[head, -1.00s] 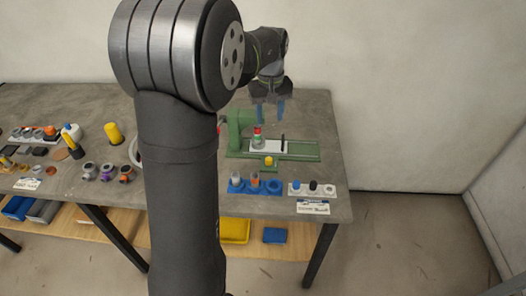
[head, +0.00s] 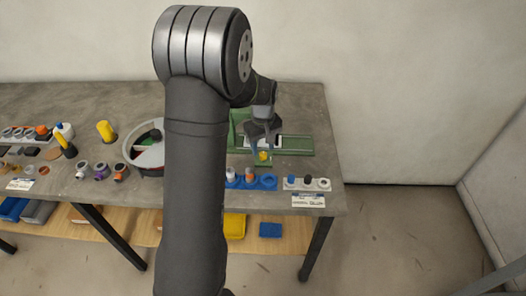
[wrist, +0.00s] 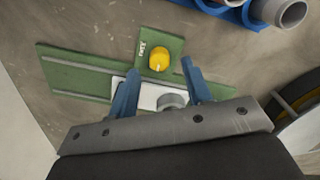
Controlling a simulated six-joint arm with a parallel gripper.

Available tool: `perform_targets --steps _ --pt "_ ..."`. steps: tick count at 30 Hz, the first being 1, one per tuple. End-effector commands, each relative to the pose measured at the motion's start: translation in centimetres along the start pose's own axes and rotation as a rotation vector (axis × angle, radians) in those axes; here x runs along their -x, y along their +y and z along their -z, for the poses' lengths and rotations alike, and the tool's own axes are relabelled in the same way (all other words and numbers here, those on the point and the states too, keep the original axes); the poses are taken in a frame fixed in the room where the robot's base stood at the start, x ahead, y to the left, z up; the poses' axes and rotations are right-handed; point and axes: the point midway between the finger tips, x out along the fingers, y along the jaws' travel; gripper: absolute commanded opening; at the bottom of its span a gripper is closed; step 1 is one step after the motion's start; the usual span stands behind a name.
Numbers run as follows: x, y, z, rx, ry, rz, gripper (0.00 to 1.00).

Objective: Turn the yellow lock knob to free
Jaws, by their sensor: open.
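The yellow lock knob (wrist: 159,61) sits on a small green tab of the jig in the wrist view, with a thin mark on its face and small white lettering beside it. It also shows in the head view (head: 263,156), partly covered by a finger. The green jig (wrist: 80,75) carries a white plate (wrist: 149,96) with a grey round part (wrist: 172,101). My gripper (wrist: 161,73) is open, its two blue fingers apart. In the wrist view the knob appears just beyond the fingertips, between their lines. I cannot tell the height gap or whether anything touches.
A blue rack (head: 239,185) with cylindrical parts stands in front of the jig, with a white rack (head: 319,185) to its right. A round container (head: 133,165) is left of the jig, partly behind my arm. Bare table lies right of the jig.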

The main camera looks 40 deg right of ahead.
Motion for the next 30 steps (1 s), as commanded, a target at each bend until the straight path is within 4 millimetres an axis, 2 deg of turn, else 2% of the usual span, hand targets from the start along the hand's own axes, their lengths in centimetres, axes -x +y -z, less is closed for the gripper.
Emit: perform_targets --steps 1,6,17,24,30 --pt "-0.9 0.0 0.0 0.0 -0.002 0.001 0.45" --pt "-2.5 0.0 0.0 0.0 0.0 0.0 0.45" --pt "-2.9 0.0 0.0 0.0 0.001 0.0 0.45" --pt "-2.9 0.0 0.0 0.0 0.001 0.0 0.0" --pt "-2.9 0.0 0.0 -0.011 0.001 0.0 0.0"
